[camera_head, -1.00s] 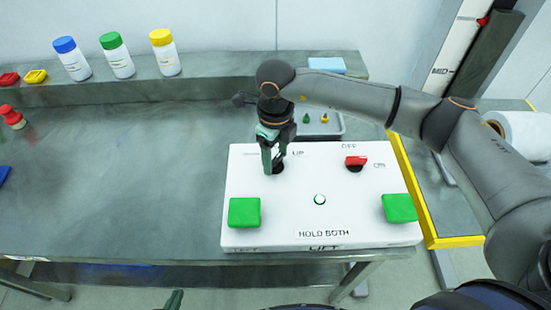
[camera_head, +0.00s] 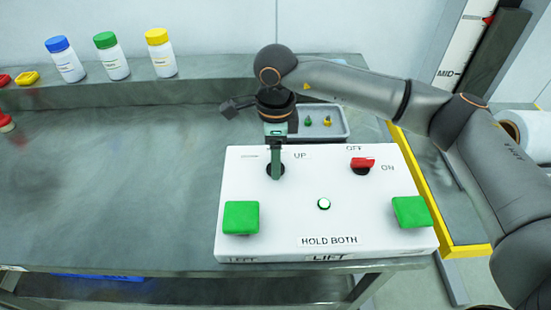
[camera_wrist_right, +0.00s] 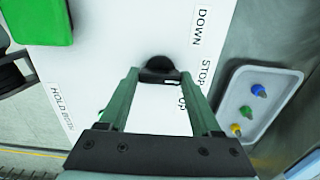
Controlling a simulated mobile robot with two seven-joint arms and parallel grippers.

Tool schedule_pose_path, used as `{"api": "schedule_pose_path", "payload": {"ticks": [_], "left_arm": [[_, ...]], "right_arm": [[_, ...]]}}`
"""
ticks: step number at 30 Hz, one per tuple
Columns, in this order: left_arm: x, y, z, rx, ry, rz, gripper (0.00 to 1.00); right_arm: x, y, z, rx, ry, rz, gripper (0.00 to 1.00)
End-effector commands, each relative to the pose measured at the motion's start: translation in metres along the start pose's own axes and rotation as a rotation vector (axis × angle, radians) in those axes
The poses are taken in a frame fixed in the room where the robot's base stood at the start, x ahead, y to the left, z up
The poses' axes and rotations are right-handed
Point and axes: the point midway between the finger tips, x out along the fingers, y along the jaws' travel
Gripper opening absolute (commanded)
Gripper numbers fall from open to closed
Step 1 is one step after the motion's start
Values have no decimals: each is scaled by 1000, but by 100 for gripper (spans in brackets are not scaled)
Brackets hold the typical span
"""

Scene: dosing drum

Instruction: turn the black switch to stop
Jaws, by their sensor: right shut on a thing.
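The black switch (camera_head: 268,170) sits at the upper left of the white control box (camera_head: 290,215). It also shows in the right wrist view (camera_wrist_right: 160,66), with DOWN, STOP and UP labels to its right. A small white mark shows on the switch, on the side toward UP; its exact pointing is hard to tell. My right gripper (camera_head: 276,172) comes down from above and is shut on the switch. Its two green fingers (camera_wrist_right: 160,80) stand either side of the switch in the wrist view. In the head view the hand hides part of the switch. My left gripper is out of view.
The box also bears a red switch (camera_head: 362,163), a left green button (camera_head: 241,217), a right green button (camera_head: 411,211) and a white round light (camera_head: 324,204). A grey tray (camera_head: 335,132) with small coloured pieces lies behind. The table (camera_head: 110,180) at left is mostly clear.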

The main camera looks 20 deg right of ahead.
Motion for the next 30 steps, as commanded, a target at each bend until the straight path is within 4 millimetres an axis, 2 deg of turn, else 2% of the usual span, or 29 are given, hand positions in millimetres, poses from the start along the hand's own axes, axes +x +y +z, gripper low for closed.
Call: {"api": "schedule_pose_path", "payload": {"ticks": [13,14,21,30], "left_arm": [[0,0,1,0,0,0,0],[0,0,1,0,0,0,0],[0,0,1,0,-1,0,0],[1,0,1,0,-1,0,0]], "right_arm": [[-1,0,0,-9,-3,-1,9],[-1,0,0,-9,-2,-1,68],[-1,0,0,-9,-1,-1,95],[-3,0,0,-8,-1,-1,95]]}}
